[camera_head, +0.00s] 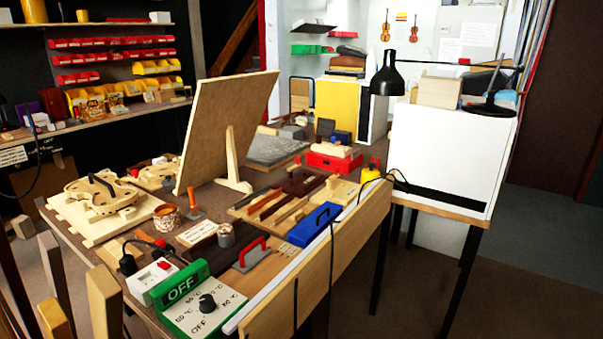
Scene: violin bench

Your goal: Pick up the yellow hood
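A tall yellow box-like panel (337,106) stands upright at the far end of the workbench, with a white and black side on its right. It is the largest yellow thing on the bench; I cannot tell for sure that it is the hood. A small yellow bottle-like object (370,175) with a red tip stands near the bench's right edge, beside a black cable. Neither of my grippers is in view.
The workbench is crowded. A large tilted wooden board (227,130) stands mid-bench. A black lamp (387,75) overhangs the right.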

